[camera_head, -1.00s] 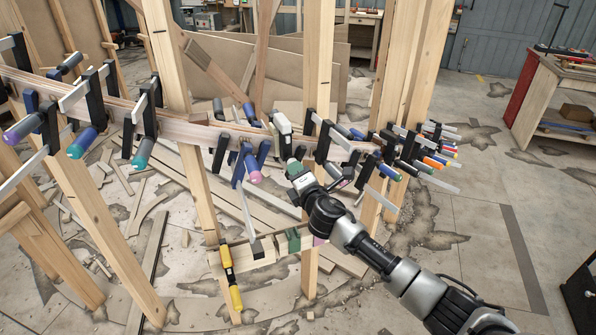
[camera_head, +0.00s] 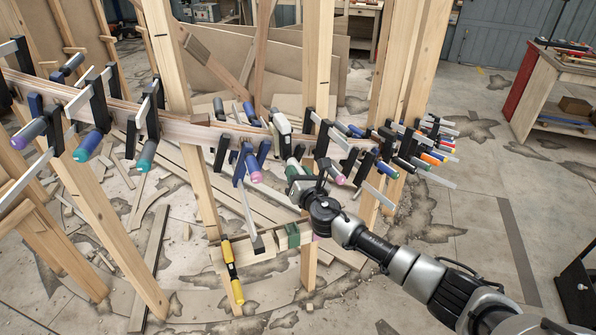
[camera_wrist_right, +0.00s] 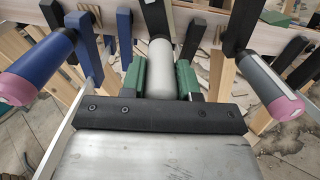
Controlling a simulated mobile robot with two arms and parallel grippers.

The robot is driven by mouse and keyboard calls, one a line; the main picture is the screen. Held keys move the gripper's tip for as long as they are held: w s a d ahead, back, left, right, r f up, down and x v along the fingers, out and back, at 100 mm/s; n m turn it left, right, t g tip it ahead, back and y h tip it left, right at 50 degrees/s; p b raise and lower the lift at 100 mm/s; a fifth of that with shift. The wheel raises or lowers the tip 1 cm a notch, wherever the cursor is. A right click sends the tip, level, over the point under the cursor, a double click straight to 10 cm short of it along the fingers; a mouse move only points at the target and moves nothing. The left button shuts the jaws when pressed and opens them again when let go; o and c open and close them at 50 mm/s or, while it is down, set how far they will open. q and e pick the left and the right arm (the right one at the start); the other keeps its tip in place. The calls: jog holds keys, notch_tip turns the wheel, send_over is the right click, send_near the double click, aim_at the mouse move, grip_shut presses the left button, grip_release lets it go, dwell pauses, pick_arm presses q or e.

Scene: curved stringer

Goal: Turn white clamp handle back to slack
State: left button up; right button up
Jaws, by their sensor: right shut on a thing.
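The white clamp handle (camera_wrist_right: 160,70) shows in the right wrist view as a pale grey-white cylinder below a black clamp jaw. My right gripper (camera_wrist_right: 160,78) is shut on it, with a green finger pad on each side. In the head view my right gripper (camera_head: 294,170) is at the near side of the curved stringer (camera_head: 190,131), just right of a blue clamp with a pink-ended handle. The held handle is mostly hidden there. A white clamp part (camera_head: 281,122) shows just above the gripper. My left gripper is out of view.
Close neighbours in the wrist view are a blue handle (camera_wrist_right: 38,68) at left and a grey handle (camera_wrist_right: 270,88) at right, both pink-ended. Several more clamps line the stringer. Wooden posts (camera_head: 317,60) stand along it. A yellow-handled clamp (camera_head: 231,270) sits lower down.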

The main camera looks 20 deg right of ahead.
jog(key=shift+n, duration=0.6)
jog(key=o, duration=0.9)
jog(key=s, duration=0.7)
jog(key=s+d, duration=0.1)
jog(key=s, duration=0.2)
jog(key=shift+s+f, duration=0.1)
jog(key=shift+s, duration=0.3)
